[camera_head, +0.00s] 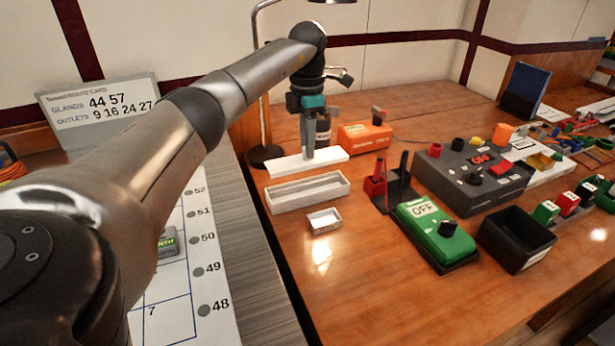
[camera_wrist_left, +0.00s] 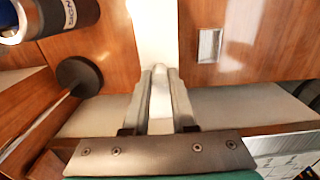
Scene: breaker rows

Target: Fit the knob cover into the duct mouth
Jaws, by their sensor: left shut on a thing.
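The knob cover (camera_head: 283,166) is a flat white strip. My left gripper (camera_head: 308,149) points down and is shut on its knob, near the middle. In the left wrist view the cover (camera_wrist_left: 153,30) runs up from between the two fingers (camera_wrist_left: 161,85), and a small rounded tip shows between them. The duct (camera_head: 333,192) is a long, shallow, pale tray with an open top; it lies just in front of the cover in the head view. The cover looks level and apart from the duct mouth; its exact height is unclear. The right gripper is not in view.
A small pale box (camera_head: 323,220) lies in front of the duct. A lamp base (camera_head: 265,156) and an orange box (camera_head: 364,136) are near the cover. A green OFF box (camera_head: 434,228) and black bin (camera_head: 515,240) stand to the right. The front table is clear.

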